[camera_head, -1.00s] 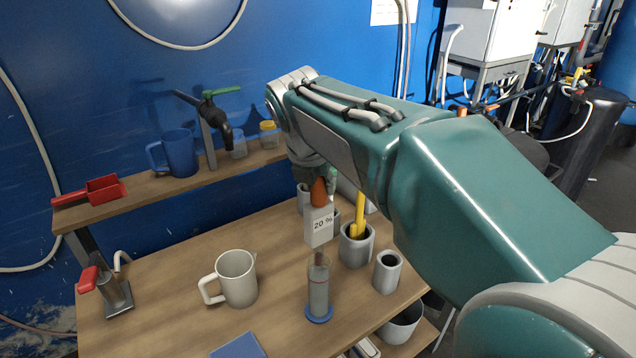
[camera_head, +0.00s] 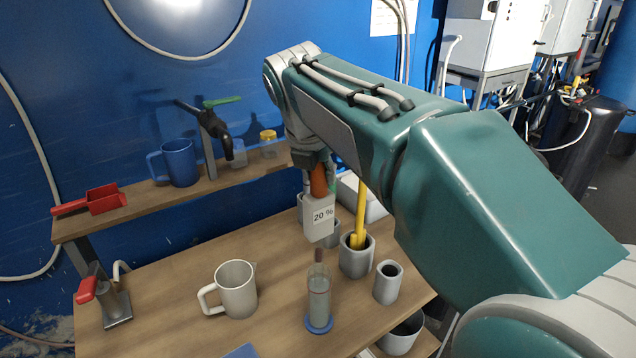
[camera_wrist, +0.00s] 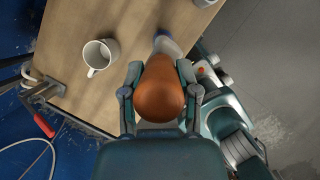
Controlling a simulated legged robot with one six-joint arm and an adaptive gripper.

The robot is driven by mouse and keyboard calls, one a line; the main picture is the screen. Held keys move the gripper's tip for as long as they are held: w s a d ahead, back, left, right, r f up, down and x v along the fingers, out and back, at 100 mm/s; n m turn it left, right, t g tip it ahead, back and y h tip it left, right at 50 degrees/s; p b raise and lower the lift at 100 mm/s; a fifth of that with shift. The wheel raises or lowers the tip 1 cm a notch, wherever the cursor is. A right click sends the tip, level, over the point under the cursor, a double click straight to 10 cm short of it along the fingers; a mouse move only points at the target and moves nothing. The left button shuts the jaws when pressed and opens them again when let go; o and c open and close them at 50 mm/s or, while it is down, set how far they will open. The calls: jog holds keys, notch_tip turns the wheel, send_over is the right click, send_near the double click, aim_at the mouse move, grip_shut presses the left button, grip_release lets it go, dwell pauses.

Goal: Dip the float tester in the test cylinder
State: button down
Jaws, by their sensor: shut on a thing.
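My gripper (camera_head: 320,166) is shut on the float tester (camera_head: 319,220), which has an orange bulb on top and a pale body labelled "20 %". In the wrist view the orange bulb (camera_wrist: 162,88) sits between my two fingers. The clear test cylinder (camera_head: 319,295) stands upright on the table on a blue round base, below the tester in the head view. A dark red tip shows at the cylinder's mouth; I cannot tell which of the two it belongs to. The tester's body appears above the cylinder. The bulb hides most of the cylinder in the wrist view.
A pale mug (camera_head: 236,290) stands left of the cylinder. Grey pots (camera_head: 388,283) stand to its right, one with a yellow tool (camera_head: 358,215). A red-handled stand (camera_head: 115,300) is far left.

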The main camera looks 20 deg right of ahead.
notch_tip(320, 180, up, 15)
jog(key=shift+f, duration=0.15)
dwell(1.3)
